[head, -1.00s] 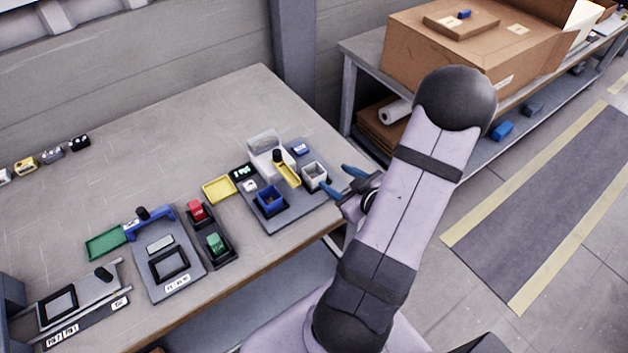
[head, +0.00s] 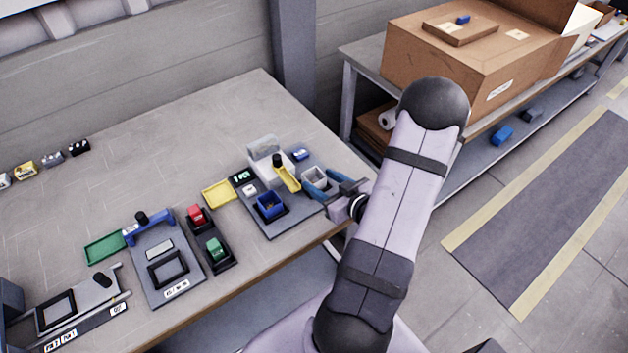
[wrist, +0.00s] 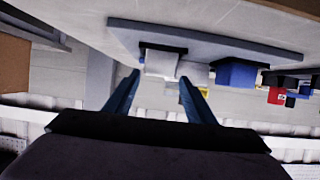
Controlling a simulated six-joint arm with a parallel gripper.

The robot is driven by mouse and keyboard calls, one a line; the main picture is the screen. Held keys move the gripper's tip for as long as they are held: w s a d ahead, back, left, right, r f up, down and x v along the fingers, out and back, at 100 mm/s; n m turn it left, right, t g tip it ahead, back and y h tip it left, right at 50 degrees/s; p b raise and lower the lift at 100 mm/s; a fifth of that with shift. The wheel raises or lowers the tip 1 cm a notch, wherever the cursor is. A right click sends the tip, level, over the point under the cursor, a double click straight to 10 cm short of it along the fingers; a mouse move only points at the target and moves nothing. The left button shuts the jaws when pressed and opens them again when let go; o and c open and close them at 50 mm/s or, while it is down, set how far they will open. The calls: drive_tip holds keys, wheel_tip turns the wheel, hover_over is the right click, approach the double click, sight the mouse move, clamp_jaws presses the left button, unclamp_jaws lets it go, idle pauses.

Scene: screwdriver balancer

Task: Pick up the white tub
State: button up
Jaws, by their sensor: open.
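The white tub (head: 316,177) is a small open-topped square box at the right end of a grey board (head: 283,222) on the table. My gripper (head: 314,184) is open, with its blue fingers reaching in at the tub from the right. In the head view the fingers appear on either side of the tub, and they partly cover it. In the wrist view, the tub (wrist: 161,64) lies ahead between the two open fingertips. I cannot tell whether the fingers touch it.
A blue bin (head: 269,206) stands left of the tub on the same board. A yellow-handled tool (head: 287,176) and a clear box (head: 263,148) are just behind. A yellow tray (head: 218,194) lies further left.

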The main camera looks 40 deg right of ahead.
sight(309, 173)
drive_tip(key=shift+p+x, duration=0.45)
drive_tip(key=shift+x, duration=1.7)
drive_tip(key=shift+d+f, duration=0.1)
drive_tip(key=shift+f, duration=0.05)
drive_tip(key=shift+c, duration=0.3)
drive_tip(key=c, duration=0.7)
drive_tip(key=shift+s, duration=0.1)
drive_tip(key=shift+c, duration=0.2)
wheel_tip(309, 173, up, 10)
